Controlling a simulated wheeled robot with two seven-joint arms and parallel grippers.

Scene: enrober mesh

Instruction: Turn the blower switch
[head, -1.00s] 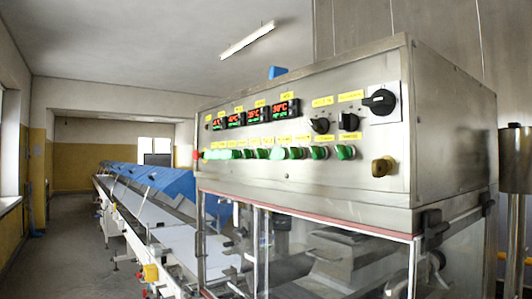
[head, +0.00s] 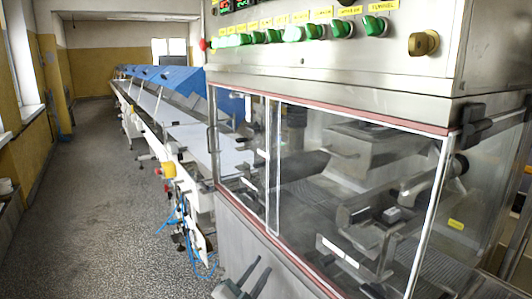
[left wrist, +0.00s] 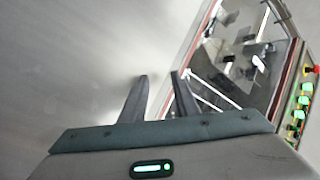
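A row of green knobs (head: 313,31) runs along the lower part of the steel control panel, with small yellow labels above them. The labels are too small to read surely, so I cannot tell which knob is the blower switch. The rightmost green knob (head: 373,25) is near the top edge. Green knobs (left wrist: 304,102) also show at the right edge in the left wrist view. My left gripper (head: 244,276) is low in front of the machine's lower cabinet, well below the knobs. In the left wrist view its fingers (left wrist: 159,76) are apart with nothing between them. My right gripper is not visible.
A brass-coloured knob (head: 424,43) sits right of the green ones; a red button (head: 202,44) sticks out at the panel's left end. Clear doors (head: 330,200) with white edges are below the panel. A long conveyor (head: 150,105) runs back on the left, beside open floor (head: 90,200).

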